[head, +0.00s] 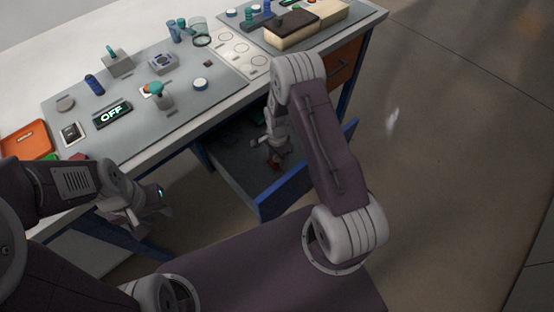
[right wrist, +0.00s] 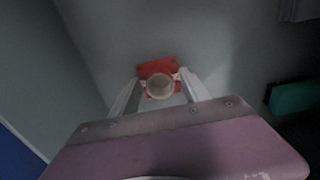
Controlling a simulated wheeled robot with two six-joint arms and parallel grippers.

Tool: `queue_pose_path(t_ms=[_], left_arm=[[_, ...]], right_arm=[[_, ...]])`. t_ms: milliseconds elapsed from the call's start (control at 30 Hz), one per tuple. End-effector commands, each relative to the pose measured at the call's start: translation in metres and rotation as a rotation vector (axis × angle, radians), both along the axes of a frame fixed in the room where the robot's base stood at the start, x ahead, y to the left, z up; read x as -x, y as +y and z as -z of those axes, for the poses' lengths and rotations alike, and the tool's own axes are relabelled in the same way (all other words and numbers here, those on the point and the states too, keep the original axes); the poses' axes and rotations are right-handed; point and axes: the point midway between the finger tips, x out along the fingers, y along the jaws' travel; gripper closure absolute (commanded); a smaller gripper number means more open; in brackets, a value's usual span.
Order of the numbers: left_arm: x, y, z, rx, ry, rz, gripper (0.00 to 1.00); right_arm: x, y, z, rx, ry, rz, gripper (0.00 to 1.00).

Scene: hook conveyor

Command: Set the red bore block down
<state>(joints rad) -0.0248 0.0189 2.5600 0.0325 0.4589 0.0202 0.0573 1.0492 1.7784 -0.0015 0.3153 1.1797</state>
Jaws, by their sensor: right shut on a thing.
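The red bore block (right wrist: 156,67) is between the fingertips of my right gripper (right wrist: 159,86) in the right wrist view. A round pale bore or disc shows on its near side. In the head view a bit of red (head: 274,165) shows under my right gripper (head: 276,158), inside the open blue drawer (head: 290,190). The right gripper is shut on the block. Whether the block touches the drawer floor cannot be told. My left gripper (head: 152,198) is below the table's front edge, away from the block; its fingers are too unclear to judge.
A teal object (right wrist: 293,96) lies in the drawer at the right in the right wrist view. Grey drawer walls rise around the block. The worktable (head: 190,115) above carries several small parts and an OFF display (head: 111,115). The drawer floor around the block looks clear.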

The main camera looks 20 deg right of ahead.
Motion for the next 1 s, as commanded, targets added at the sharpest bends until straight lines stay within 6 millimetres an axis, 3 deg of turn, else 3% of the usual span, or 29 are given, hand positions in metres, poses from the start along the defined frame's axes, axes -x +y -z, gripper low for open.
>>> queue_pose_path(t_ms=[33,367,400,467,767,867,1000], left_arm=[[0.000,0.000,0.003,0.000,0.000,0.000,0.64],[0.000,0.000,0.005,0.000,0.000,0.000,0.64],[0.000,0.000,0.004,0.000,0.000,0.000,0.64],[0.000,0.000,0.004,0.000,0.000,0.000,0.64],[0.000,0.000,0.002,0.000,0.000,0.000,0.64],[0.000,0.000,-0.003,0.000,0.000,0.000,0.64],[0.000,0.000,-0.013,0.000,0.000,0.000,0.64]], right_arm=[[0.000,0.000,0.007,0.000,-0.001,0.000,1.00],[-0.001,0.000,0.010,0.000,-0.002,0.000,1.00],[0.000,0.000,0.009,0.001,-0.001,0.000,0.38],[0.000,0.000,0.009,0.001,-0.001,0.000,0.24],[-0.001,0.000,0.007,0.001,-0.001,0.000,0.24],[-0.001,0.000,-0.005,0.000,-0.003,0.000,0.24],[-0.001,0.000,-0.041,0.000,-0.005,0.000,0.24]])
